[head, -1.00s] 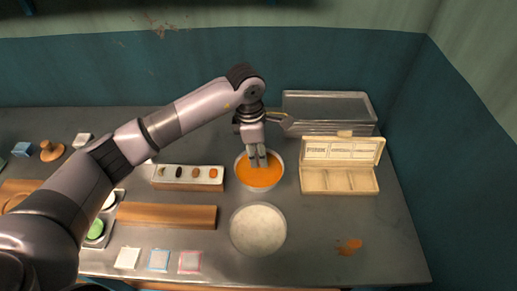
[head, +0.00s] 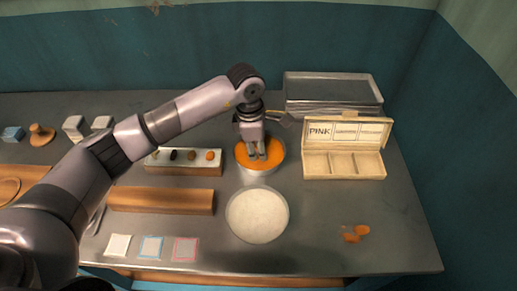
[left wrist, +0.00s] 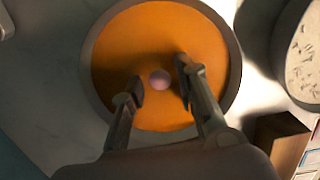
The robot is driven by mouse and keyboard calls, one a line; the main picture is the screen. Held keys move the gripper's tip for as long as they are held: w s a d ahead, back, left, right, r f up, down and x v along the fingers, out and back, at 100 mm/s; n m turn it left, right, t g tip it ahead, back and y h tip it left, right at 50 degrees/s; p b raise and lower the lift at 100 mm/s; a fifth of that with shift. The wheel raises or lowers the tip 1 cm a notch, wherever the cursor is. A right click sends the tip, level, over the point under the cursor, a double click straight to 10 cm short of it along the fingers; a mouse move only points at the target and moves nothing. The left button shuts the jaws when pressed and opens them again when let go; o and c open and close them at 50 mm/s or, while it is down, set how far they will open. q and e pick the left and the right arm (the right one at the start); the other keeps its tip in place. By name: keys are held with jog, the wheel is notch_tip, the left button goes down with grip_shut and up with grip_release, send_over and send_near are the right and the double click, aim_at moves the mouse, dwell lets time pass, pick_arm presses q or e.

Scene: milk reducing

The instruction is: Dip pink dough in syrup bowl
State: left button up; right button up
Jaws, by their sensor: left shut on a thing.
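The syrup bowl (head: 275,150) holds orange syrup and stands at the middle of the bench; it fills the middle of the left wrist view (left wrist: 110,40). My left gripper (head: 257,157) points down into this bowl, its fingertips at the syrup. The pink dough (left wrist: 160,80) is a small round ball between the two fingertips (left wrist: 158,85) in the left wrist view, over the orange syrup. My left gripper is shut on it. In the head view the fingers hide the dough. How deep it sits in the syrup is unclear. My right gripper is not in view.
A bowl of whitish contents (head: 257,215) stands just in front. An open wooden box (head: 343,166), its lid reading PINK, stands right. A tray of small pieces (head: 183,169) and a wooden block (head: 163,200) lie left. Orange spots (head: 355,233) mark the right front.

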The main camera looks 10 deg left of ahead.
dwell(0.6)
pick_arm(q)
jog(key=shift+f+b, duration=0.2)
jog(key=shift+b, duration=0.15)
dwell(0.9)
jog(key=shift+b, duration=0.35)
dwell(1.2)
jog(key=shift+r, duration=0.1)
jog(key=shift+r+p, duration=1.75)
jog(key=shift+r, duration=1.9)
jog(key=shift+r, duration=0.1)
